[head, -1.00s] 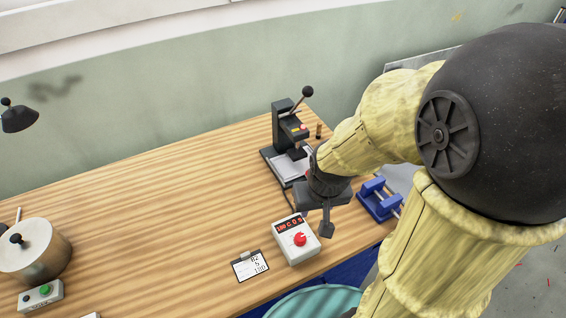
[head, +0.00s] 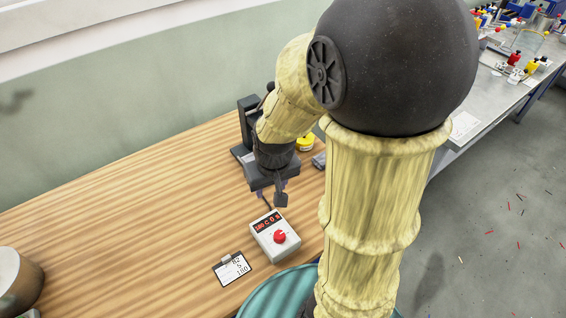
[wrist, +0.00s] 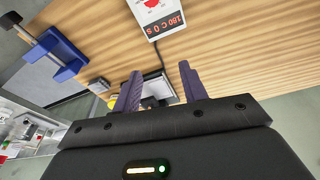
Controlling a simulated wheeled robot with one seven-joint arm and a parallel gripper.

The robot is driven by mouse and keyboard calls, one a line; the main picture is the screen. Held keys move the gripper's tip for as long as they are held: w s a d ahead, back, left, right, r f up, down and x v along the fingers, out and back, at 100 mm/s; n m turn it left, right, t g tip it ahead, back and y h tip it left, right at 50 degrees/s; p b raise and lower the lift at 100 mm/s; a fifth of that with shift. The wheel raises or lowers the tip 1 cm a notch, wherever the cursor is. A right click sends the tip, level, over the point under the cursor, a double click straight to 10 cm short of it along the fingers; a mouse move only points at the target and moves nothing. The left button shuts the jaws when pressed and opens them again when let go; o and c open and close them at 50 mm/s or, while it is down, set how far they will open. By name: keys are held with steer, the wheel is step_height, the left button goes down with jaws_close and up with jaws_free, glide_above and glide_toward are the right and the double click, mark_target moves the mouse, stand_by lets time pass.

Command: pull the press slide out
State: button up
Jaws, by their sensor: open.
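The press (head: 247,118) stands at the back of the wooden bench in the head view. Its dark column shows, but most of it, with its lever, is hidden behind my arm. In the wrist view a pale plate with a dark edge (wrist: 157,88), likely the press slide or base, shows between and beyond my fingers. My gripper (wrist: 161,68) is open, with its two purple fingers apart and nothing between them. In the head view my gripper (head: 273,194) hangs in front of the press, apart from it as far as I can see.
A control box (head: 275,237) with red display and knob stands in front of my gripper. A clipboard (head: 231,268) lies left of it. A blue vise (wrist: 60,55) shows in the wrist view. A yellow object (head: 305,143) is beside the press.

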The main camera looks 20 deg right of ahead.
steer(key=w+d+f+g+y+p, duration=0.2)
steer(key=w+d+f+p, duration=0.2)
steer(key=w+d, duration=0.9)
steer(key=w+p, duration=0.3)
steer(key=w, duration=0.1)
steer(key=shift+w+f+p, duration=0.2)
steer(key=shift+w+p, duration=0.05)
steer(key=shift+p, duration=0.15)
steer(key=f+p, duration=0.1)
steer(key=f, duration=0.3)
steer(key=a+f+p, duration=0.1)
steer(key=f+p, duration=0.1)
steer(key=f, duration=0.2)
steer(key=a+f+p, duration=0.1)
steer(key=f, duration=0.2)
steer(key=shift+a+f+p, duration=0.15)
steer(key=shift+f+p, duration=0.2)
steer(key=shift+f, duration=0.05)
steer(key=shift+c, duration=0.2)
jaws_close()
